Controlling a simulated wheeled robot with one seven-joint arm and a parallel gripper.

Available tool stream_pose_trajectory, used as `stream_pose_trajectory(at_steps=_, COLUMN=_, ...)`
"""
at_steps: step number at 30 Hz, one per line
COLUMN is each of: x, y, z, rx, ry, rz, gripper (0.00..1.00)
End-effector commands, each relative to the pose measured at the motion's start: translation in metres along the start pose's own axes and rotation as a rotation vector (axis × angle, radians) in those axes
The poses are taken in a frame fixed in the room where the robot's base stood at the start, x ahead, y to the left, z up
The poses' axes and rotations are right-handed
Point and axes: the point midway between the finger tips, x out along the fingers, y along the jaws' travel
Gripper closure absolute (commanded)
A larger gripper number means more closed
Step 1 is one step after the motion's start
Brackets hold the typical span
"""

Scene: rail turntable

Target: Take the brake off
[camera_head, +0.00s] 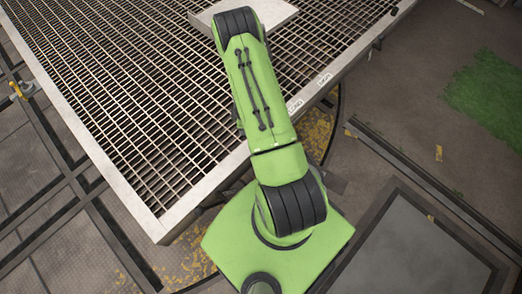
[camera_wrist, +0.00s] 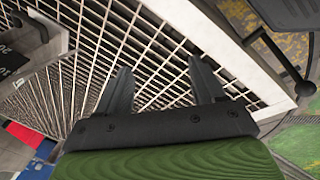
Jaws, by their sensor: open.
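My gripper (camera_wrist: 160,68) is open and empty in the wrist view, with its two dark fingers apart over the grated deck (camera_wrist: 85,55). A dark lever with a round black knob (camera_wrist: 305,88) stands at the right of that view, beyond the deck's pale edge and apart from my fingers. It may be the brake lever, but no label on it can be read. In the head view my green arm reaches over the deck and hides my gripper.
The deck's pale rim (camera_head: 205,190) borders the grating, with small white labels (camera_head: 325,80) on its right side. A dark box with white marks (camera_wrist: 12,62) is at the wrist view's left. A yellow fitting (camera_head: 20,90) stands left of the deck.

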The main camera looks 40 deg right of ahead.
Motion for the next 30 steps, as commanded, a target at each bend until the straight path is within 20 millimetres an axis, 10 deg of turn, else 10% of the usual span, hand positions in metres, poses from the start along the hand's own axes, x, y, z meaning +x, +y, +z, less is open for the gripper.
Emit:
stream_pose_trajectory(at_steps=3, x=0.083, y=-0.053, z=0.045, rx=-0.098, ry=-0.030, rz=-0.038, gripper=0.31)
stream_pose_trajectory(at_steps=9, x=0.141, y=-0.110, z=0.082, rx=-0.209, ry=-0.045, rz=-0.056, gripper=0.31)
stream_pose_trajectory(at_steps=30, x=0.284, y=-0.123, z=0.092, rx=-0.217, ry=-0.046, rz=-0.057, gripper=0.31)
